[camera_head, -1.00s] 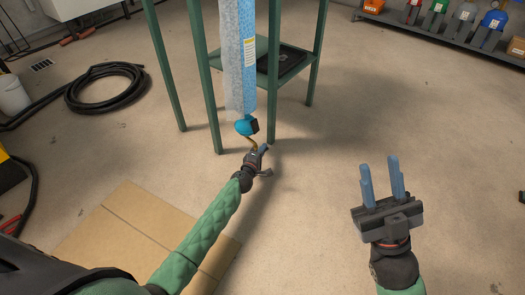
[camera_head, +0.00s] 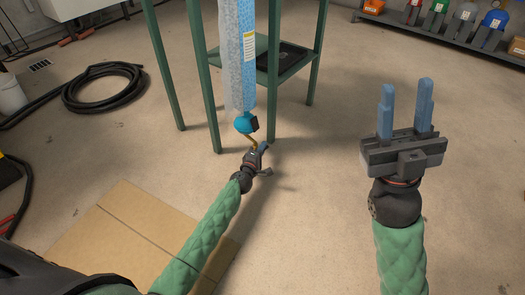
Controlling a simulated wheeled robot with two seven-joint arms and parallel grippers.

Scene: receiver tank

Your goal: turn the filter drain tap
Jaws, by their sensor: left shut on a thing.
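The filter (camera_head: 238,60) hangs at the green stand, a long blue column in clear wrap with a yellow label. At its lower end is a bright blue rounded part with a dark block (camera_head: 246,122). A brass-coloured drain tap (camera_head: 253,141) comes down from it. My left gripper (camera_head: 258,152) is at the tap's lower end, shut on it; the fingers are small here and partly hide what they hold. My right gripper (camera_head: 406,108) is open and empty, fingers pointing up the picture, well to the right of the stand.
The green stand (camera_head: 210,100) has thin legs close to my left gripper and a shelf (camera_head: 262,48) with a dark flat item. Flat cardboard (camera_head: 110,225) lies under my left arm. A black hose coil (camera_head: 105,88) lies left. Bare floor is open between the grippers.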

